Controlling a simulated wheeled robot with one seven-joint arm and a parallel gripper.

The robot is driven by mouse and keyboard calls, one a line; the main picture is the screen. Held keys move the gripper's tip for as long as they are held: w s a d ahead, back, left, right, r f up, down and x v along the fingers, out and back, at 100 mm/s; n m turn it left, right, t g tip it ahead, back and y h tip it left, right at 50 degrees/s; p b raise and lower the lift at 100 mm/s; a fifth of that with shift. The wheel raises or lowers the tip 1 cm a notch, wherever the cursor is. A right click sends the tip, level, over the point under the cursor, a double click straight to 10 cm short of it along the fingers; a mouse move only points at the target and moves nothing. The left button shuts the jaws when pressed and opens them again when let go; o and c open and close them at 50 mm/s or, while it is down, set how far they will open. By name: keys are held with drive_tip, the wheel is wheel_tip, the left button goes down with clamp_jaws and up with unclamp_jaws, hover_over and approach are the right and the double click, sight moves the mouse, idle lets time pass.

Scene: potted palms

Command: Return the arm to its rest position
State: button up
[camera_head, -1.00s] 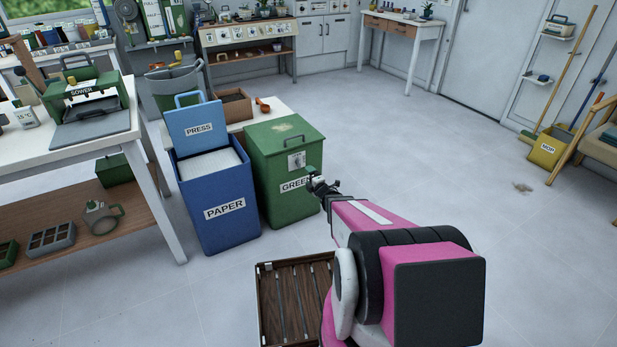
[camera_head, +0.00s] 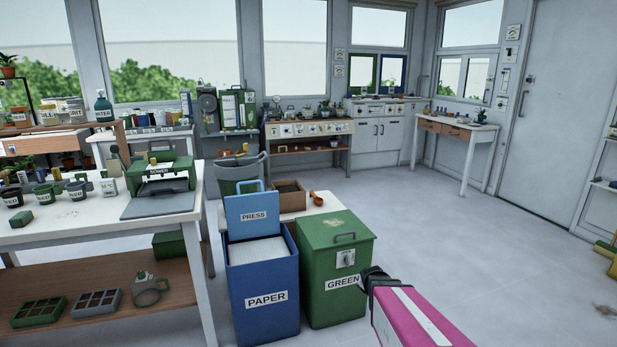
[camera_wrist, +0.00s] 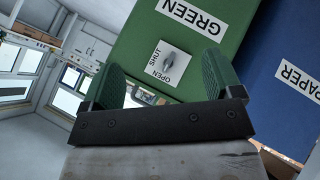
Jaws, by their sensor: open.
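My arm shows at the lower right of the head view as a pink link (camera_head: 415,322) with a black end. It reaches toward the front right edge of the green bin. In the wrist view my gripper (camera_wrist: 165,85) is open, its two green fingers spread wide with nothing between them. Beyond the fingers is the green bin (camera_wrist: 215,20) with its knob between OPEN and SHUT marks. In the head view the green bin (camera_head: 333,285) has its lid closed.
A blue PAPER bin (camera_head: 262,305) with its PRESS flap raised stands left of the green bin. A white worktable (camera_head: 80,225) with pots and a sower is at the left. Open grey floor (camera_head: 480,240) lies to the right.

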drive_tip(key=s+a+r+m+g, duration=0.2)
drive_tip(key=s+g, duration=0.1)
drive_tip(key=s, duration=0.3)
drive_tip(key=s+a+r+m+g+y, duration=0.1)
drive_tip(key=s+a+r+m+g, duration=0.1)
drive_tip(key=s, duration=0.4)
drive_tip(key=s+a+r+m+g, duration=0.2)
drive_tip(key=s+r+m+g, duration=0.1)
drive_tip(key=s, duration=0.3)
drive_tip(key=shift+s+r+m+g+y, duration=0.15)
drive_tip(key=shift+s+m+g+y, duration=0.25)
drive_tip(key=shift+g, duration=0.1)
